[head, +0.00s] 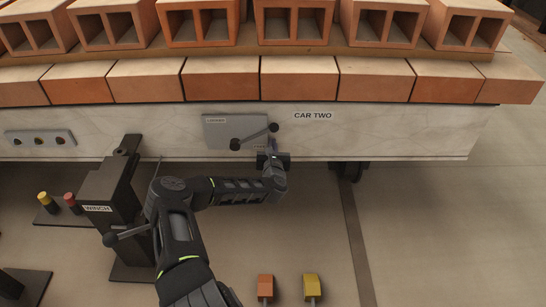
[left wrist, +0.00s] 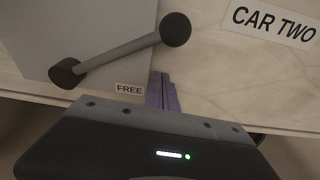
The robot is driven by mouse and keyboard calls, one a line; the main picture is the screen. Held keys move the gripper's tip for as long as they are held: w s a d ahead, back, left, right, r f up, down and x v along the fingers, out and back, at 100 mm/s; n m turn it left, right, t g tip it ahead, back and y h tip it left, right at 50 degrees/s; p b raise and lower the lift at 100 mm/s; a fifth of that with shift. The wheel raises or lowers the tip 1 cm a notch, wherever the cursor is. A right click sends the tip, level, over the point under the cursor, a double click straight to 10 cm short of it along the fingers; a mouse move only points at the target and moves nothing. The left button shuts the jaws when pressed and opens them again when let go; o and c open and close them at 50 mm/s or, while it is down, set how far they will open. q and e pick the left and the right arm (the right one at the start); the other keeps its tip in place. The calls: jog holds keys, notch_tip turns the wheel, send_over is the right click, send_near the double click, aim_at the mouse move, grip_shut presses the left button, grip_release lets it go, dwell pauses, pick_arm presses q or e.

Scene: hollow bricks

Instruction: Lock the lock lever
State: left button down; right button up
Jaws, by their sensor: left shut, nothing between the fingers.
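The lock lever (head: 254,136) is a grey bar with a dark round knob at each end. It slants up to the right across a grey plate (head: 222,128) on the side of car two. In the left wrist view the lever (left wrist: 120,50) lies above a small FREE label (left wrist: 128,88). My left gripper (head: 269,150) is just below the lever's right end, apart from it. Its narrow fingers (left wrist: 160,88) are shut and empty, right of the FREE label. A label at the plate's upper left is too small to read. My right gripper is out of view.
Car two (head: 400,130) carries hollow bricks (head: 386,22) above a row of solid blocks. A dark winch post (head: 112,190) stands left of my left arm. Small orange (head: 265,287) and yellow (head: 311,287) pieces are at the bottom. Floor to the right is clear.

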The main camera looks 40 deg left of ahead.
pick_arm(q)
jog(key=r, duration=0.2)
jog(key=d+r, duration=0.1)
jog(key=r, duration=0.1)
jog(key=shift+s, duration=0.25)
jog(key=shift+a, duration=0.1)
